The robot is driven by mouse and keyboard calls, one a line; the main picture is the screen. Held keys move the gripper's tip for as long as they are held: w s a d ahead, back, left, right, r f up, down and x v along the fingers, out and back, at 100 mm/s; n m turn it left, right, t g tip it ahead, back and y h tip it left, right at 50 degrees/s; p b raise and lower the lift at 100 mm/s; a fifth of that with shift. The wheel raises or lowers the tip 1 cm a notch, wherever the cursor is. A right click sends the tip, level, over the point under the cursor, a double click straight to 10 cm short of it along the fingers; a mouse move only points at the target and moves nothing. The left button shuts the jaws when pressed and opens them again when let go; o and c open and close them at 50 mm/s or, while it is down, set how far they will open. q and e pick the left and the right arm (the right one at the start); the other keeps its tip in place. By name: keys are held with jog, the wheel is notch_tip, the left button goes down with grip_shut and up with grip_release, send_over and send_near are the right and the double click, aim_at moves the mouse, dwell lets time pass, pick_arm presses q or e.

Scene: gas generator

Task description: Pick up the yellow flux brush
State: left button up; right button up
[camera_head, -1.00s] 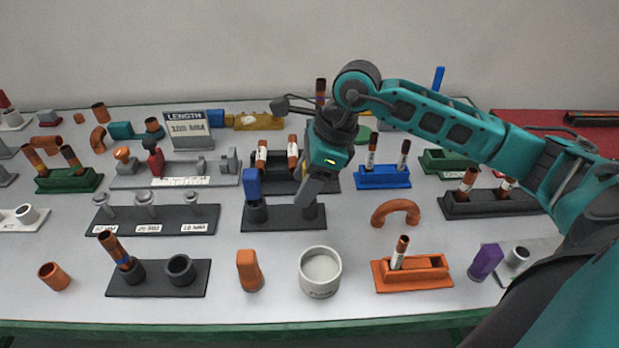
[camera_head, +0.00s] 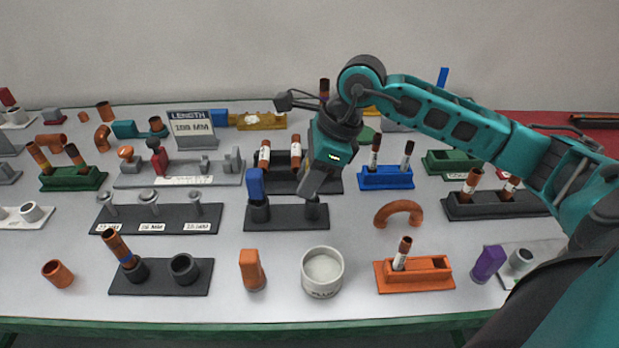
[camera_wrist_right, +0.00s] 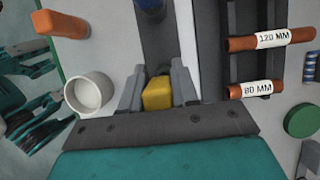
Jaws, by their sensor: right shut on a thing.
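My right gripper (camera_head: 309,194) points down at the right cup of a dark two-cup holder (camera_head: 285,219) in the head view. In the right wrist view its jaws (camera_wrist_right: 157,88) are shut on the yellow flux brush (camera_wrist_right: 158,94), whose yellow block end shows between the fingers. The fingers hide the brush in the head view, and I cannot tell whether its lower end is still in the cup. A blue brush (camera_head: 255,185) stands in the left cup.
A white round pot (camera_head: 322,272) and an orange upright block (camera_head: 252,270) stand in front of the holder. Behind is a dark rack (camera_head: 325,183) with labelled copper tubes. A blue tube holder (camera_head: 387,178) and a copper U-bend (camera_head: 398,213) are to the right.

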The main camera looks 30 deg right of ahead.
pick_arm(q)
jog(key=shift+s+a+r+y+p, duration=0.3)
jog(key=shift+a+r+p, duration=0.25)
jog(key=shift+p, duration=0.6)
pick_arm(e)
notch_tip(320, 180, up, 19)
jog(key=shift+r, duration=0.15)
pick_arm(q)
jog(key=shift+d+f, duration=0.1)
